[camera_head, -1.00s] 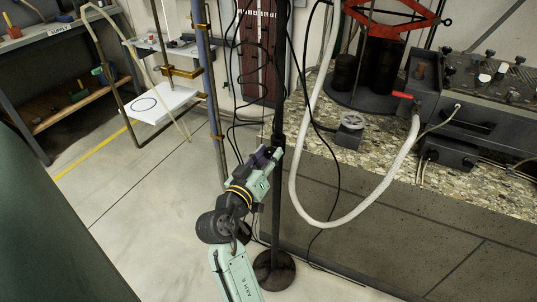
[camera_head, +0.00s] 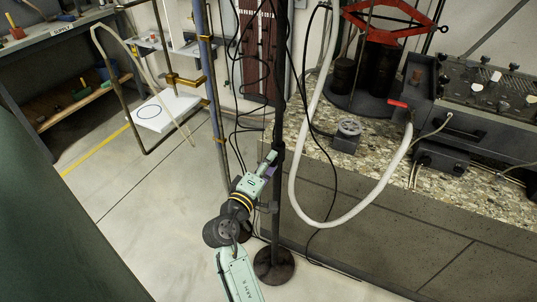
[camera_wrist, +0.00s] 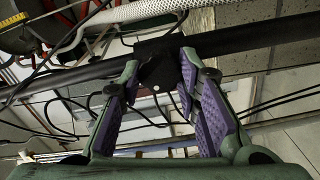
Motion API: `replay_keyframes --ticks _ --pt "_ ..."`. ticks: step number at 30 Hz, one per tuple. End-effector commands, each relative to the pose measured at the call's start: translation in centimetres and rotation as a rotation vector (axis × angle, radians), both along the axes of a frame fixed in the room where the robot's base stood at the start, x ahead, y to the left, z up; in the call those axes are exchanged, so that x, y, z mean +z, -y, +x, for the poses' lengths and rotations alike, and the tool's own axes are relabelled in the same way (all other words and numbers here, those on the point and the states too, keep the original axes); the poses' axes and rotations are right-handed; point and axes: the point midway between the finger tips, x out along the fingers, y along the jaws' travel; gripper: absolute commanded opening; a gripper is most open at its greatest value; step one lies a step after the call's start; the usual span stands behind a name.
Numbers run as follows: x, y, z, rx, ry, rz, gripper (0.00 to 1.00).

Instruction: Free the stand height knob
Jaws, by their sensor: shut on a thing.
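The black stand pole (camera_head: 279,120) rises from a round black base (camera_head: 275,264) in the head view. In the wrist view the pole (camera_wrist: 250,40) crosses the top, with a black collar (camera_wrist: 160,45) around it. The dark stand height knob (camera_wrist: 157,72) sticks out from the collar between my fingertips. My gripper (camera_wrist: 160,64), green with purple pads, is shut on this knob. In the head view my gripper (camera_head: 270,164) is at the pole, and the knob is hard to make out there. Whether the knob is loose cannot be told.
A white hose (camera_head: 300,200) loops down just right of the pole, and black cables hang around it. The stone-topped bench (camera_head: 365,165) stands to the right with a small gauge (camera_head: 348,132). A blue-grey post (camera_head: 211,90) is at left. Floor at left is mostly clear.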

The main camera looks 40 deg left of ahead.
Motion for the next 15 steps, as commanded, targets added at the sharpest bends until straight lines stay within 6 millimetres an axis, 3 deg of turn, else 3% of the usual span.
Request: replay_keyframes --ticks 15 --pt "-0.08 0.01 -0.01 0.000 0.114 -0.477 0.02"
